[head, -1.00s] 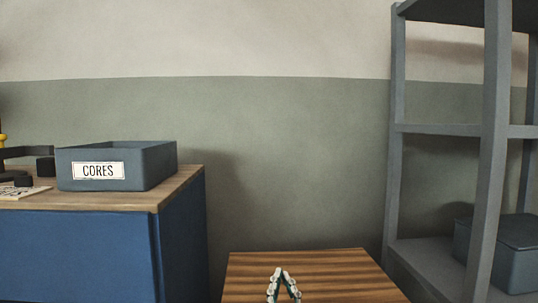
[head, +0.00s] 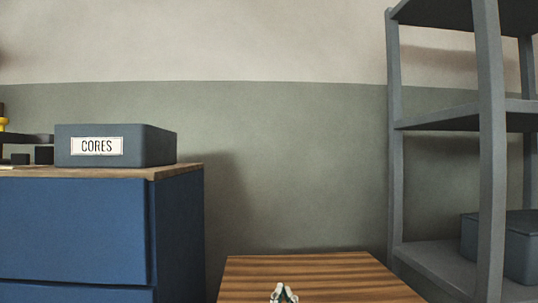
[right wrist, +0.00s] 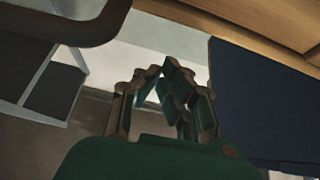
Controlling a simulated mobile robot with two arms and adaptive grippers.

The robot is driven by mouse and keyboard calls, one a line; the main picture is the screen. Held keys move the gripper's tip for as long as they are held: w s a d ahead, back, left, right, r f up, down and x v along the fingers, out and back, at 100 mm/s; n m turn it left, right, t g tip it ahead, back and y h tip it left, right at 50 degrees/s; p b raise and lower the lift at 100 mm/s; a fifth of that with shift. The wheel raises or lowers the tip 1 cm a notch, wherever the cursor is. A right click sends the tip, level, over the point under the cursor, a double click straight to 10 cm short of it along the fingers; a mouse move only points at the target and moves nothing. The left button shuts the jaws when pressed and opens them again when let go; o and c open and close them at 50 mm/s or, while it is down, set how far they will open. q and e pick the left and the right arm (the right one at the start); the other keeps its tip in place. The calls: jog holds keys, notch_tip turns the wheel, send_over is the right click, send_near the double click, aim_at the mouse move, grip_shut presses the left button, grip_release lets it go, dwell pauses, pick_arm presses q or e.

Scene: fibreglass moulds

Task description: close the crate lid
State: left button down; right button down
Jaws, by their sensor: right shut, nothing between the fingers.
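No crate with a hinged lid is clearly in view. A grey open-topped box labelled CORES (head: 96,146) stands on the blue cabinet at left; its inside is hidden from this low angle. A grey bin (head: 522,247) with what looks like a lid sits on the low shelf at far right, cut by the frame. My right gripper (head: 284,292) is shut and empty, at the bottom centre in front of the wooden top. It also shows in the right wrist view (right wrist: 160,73), fingertips together, holding nothing. My left gripper is out of view.
A brown striped wooden top (head: 312,268) fills the bottom centre. The blue cabinet (head: 75,230) stands at left, with dark parts (head: 43,155) on it. A grey shelf rack (head: 490,150) stands at right. The wall between is bare.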

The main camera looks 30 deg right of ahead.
jog(key=shift+f, duration=0.1)
dwell(0.7)
notch_tip(320, 180, up, 10)
dwell(0.5)
